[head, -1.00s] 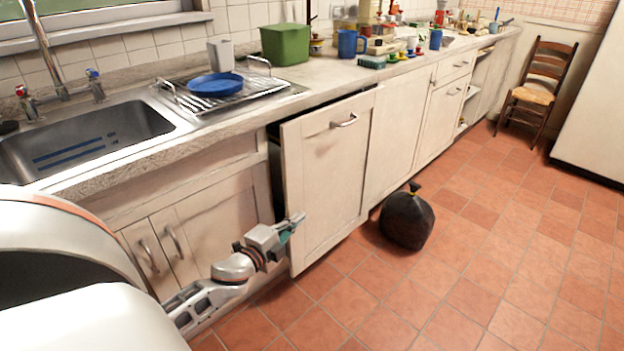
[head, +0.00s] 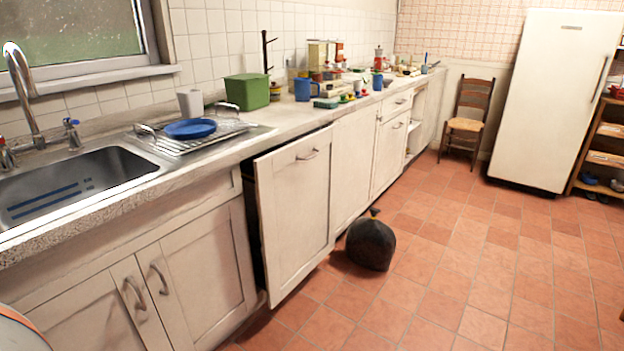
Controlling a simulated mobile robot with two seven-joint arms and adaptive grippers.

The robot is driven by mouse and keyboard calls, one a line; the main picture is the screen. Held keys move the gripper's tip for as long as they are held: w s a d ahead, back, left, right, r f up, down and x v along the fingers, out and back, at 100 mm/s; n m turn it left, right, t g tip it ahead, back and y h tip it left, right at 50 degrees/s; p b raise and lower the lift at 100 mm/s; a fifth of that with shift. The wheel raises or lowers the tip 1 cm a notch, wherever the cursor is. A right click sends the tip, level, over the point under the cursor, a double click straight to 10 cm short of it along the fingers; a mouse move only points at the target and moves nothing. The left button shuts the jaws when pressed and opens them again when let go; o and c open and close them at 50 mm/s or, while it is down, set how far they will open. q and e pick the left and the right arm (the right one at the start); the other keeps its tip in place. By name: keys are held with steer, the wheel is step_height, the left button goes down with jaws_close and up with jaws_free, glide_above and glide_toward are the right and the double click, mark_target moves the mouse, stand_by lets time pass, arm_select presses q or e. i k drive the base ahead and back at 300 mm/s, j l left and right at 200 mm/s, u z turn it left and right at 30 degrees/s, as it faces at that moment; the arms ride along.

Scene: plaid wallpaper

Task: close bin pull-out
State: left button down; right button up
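The bin pull-out (head: 296,206) has a cream panel front with a metal handle (head: 307,155) near its top. It stands out from the cabinet row under the counter, with a dark gap along its left side. The bin behind the panel is hidden. Neither of my grippers shows in the head view now, so I cannot see whether either touches the panel.
A black rubbish bag (head: 370,245) sits on the tiled floor just right of the pull-out. The counter (head: 262,140) runs above it. A chair (head: 466,120) and a white fridge (head: 553,100) stand at the back. The floor in front is clear.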

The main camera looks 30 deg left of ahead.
mark_target(296, 182)
steer(key=i+l+u, duration=0.15)
steer(key=u, duration=0.25)
steer(key=i+l+u, duration=0.15)
steer(key=u, duration=0.3)
steer(key=i+l+u, duration=0.1)
steer(key=l, duration=0.25)
steer(key=i+l+u, duration=0.1)
steer(key=l, duration=0.2)
steer(key=i+l+u, duration=0.1)
steer(key=l, duration=0.25)
steer(key=i, duration=0.05)
